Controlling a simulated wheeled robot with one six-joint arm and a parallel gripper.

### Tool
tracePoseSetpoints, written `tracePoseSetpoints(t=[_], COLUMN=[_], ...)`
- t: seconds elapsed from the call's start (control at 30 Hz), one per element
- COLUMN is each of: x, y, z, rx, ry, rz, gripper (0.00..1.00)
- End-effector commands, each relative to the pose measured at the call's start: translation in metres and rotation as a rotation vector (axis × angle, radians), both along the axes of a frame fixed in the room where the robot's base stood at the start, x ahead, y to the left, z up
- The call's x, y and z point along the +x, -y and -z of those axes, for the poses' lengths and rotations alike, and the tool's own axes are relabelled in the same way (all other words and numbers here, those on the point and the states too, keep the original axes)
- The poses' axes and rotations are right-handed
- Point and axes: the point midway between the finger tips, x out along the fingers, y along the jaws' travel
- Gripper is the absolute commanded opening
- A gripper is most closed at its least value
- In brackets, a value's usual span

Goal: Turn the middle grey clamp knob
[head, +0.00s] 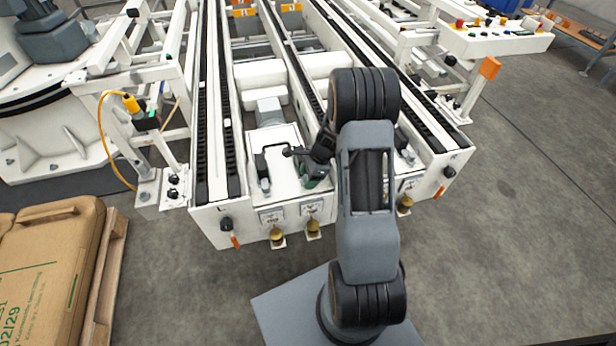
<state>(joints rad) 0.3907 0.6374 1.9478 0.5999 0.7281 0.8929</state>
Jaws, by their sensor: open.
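My arm stands at the front of the white conveyor frame (225,200). Its dark wrist reaches left from behind the upper arm. My gripper (308,178), small and dark with a green patch, is open above the white cover between the conveyor rails, and appears empty. A small grey knob-like piece (265,185) stands left of my gripper, beside a black handle (260,158). I cannot tell whether this is the middle grey clamp knob. Part of the cover is hidden behind my arm, and the fingertips are too small to see clearly.
Black knobs sit on the conveyor's front ends, left (226,224) and right (449,172). Brass-coloured fittings (313,227) project below the front plate. Cardboard sacks (50,270) lie on a wooden pallet (104,290) at left. The floor at right is clear.

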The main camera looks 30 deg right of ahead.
Motion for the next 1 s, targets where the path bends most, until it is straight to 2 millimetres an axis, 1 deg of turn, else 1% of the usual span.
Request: tracePoseSetpoints(t=[0.1, 0.6, 0.63, 0.83, 1.0], x=[-0.0001, 0.0, -0.0001, 0.0, 0.0003], y=[0.0, 0.0001, 0.0001, 0.0001, 0.0002], z=[-0.0001, -0.0003, -0.0003, -0.0008, -0.0014], rx=[0.0, 0.0, 0.0, 0.0, 0.0], ry=[0.0, 0.0, 0.0, 0.0, -0.001], rz=[0.0, 0.0, 0.0, -0.02, -0.095], gripper=[0.56, 0.08, 0.07, 0.07, 0.07])
